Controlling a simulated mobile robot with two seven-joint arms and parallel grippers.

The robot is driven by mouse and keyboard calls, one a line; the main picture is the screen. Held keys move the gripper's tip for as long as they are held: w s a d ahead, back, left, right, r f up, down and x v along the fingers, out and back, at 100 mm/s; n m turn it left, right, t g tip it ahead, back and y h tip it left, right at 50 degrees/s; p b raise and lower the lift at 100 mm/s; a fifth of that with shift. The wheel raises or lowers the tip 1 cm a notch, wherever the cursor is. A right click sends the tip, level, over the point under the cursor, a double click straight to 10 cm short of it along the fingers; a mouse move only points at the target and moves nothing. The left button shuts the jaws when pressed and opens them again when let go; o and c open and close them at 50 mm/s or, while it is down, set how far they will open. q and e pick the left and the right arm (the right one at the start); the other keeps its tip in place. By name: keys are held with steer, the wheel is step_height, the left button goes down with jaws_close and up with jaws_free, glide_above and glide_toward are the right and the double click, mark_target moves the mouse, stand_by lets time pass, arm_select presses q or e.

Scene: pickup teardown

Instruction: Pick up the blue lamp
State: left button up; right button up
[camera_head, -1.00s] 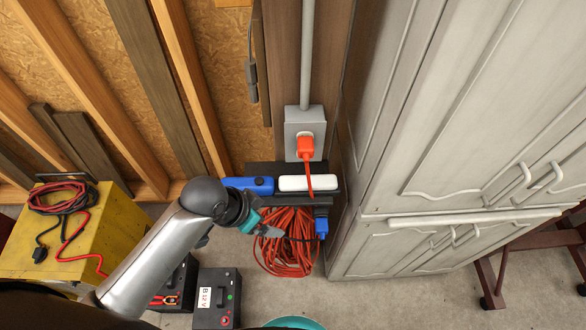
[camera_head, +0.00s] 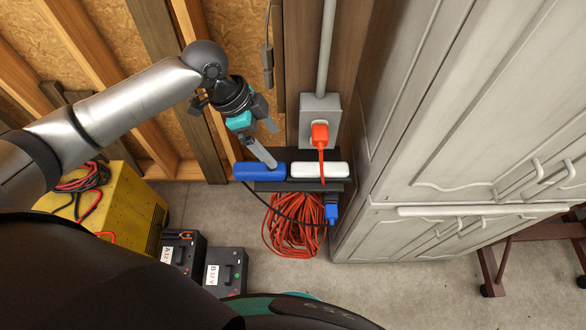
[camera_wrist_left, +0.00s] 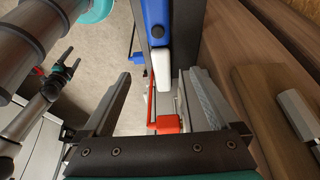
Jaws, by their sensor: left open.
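The blue lamp (camera_head: 260,171) lies lengthwise on a small dark shelf (camera_head: 310,186) against the wall, left of a white lamp (camera_head: 320,171). In the left wrist view the blue lamp (camera_wrist_left: 157,22) shows at the top, beyond the white lamp (camera_wrist_left: 162,68). My left gripper (camera_head: 271,145) is open and empty, its fingers close to the lamps on the wall side in the head view. One finger overlaps the blue lamp's edge; I cannot tell whether it touches. My right gripper (camera_wrist_left: 62,74) appears small at the left of the wrist view, its jaws unclear.
An orange plug (camera_head: 320,135) sits in the grey wall outlet (camera_head: 318,108), its cord hanging past the white lamp. A coiled orange cord (camera_head: 292,228) hangs below the shelf. Grey cabinets (camera_head: 430,130) stand at right. Batteries (camera_head: 226,270) and a yellow box (camera_head: 130,215) stand lower left.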

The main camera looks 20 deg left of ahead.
mark_target(292, 167)
arm_select(q)
steer(key=b+x, duration=0.1)
steer(key=x, duration=1.1)
steer(key=shift+w+d+f, duration=0.1)
steer(key=shift+d+f, duration=0.1)
jaws_close()
stand_by(0.4)
